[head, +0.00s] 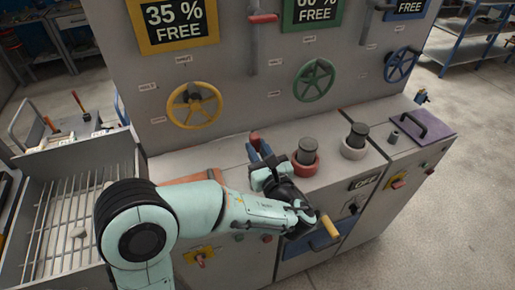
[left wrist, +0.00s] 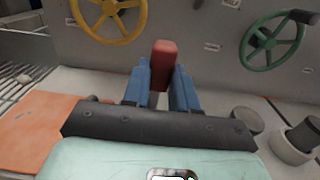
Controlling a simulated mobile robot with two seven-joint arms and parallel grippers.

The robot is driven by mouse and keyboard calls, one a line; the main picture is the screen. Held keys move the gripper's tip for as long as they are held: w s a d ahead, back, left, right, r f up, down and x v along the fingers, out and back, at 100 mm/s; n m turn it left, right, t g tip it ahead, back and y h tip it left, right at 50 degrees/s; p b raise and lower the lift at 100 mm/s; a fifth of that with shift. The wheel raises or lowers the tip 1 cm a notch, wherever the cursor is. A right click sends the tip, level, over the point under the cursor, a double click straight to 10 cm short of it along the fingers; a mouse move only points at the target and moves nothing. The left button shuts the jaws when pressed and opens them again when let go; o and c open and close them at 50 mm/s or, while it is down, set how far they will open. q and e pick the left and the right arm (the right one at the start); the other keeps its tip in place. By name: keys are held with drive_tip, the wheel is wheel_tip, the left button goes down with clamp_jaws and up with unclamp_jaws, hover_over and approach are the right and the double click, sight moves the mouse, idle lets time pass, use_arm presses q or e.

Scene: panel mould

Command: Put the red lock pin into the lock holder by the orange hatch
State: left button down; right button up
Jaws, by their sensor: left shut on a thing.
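My left gripper (head: 258,150) is over the bench top near the upright panel. Its blue fingers are shut on the red lock pin (head: 254,138). The orange hatch (head: 196,178) lies flat in the bench top, left of the gripper and partly hidden by my arm. It shows at the left in the left wrist view (left wrist: 38,125). I cannot make out the lock holder; my arm and gripper cover part of that area. My right gripper is not in view.
The panel with yellow (head: 194,105), green (head: 314,80) and blue (head: 401,65) handwheels rises behind. Right of the gripper stand a red-collared post (head: 305,160) and a white-collared post (head: 354,143). A slatted tray (head: 65,225) is at the left.

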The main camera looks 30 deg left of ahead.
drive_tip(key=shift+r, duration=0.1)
use_arm(q)
wheel_tip(320, 180, down, 6)
drive_tip(key=b, duration=0.3)
drive_tip(key=shift+r, duration=0.1)
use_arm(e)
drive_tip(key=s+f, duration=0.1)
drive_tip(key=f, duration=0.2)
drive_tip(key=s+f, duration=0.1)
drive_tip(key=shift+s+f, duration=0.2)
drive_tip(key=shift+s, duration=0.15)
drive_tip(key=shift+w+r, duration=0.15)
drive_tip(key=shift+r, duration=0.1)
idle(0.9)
use_arm(q)
drive_tip(key=shift+f+b, duration=1.95)
drive_tip(key=shift+f, duration=0.85)
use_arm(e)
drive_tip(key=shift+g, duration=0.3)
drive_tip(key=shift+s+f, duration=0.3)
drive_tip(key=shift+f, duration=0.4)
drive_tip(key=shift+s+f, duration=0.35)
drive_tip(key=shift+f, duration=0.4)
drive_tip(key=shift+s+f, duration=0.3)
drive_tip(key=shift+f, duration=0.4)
use_arm(q)
drive_tip(key=c, duration=0.8)
unclamp_jaws()
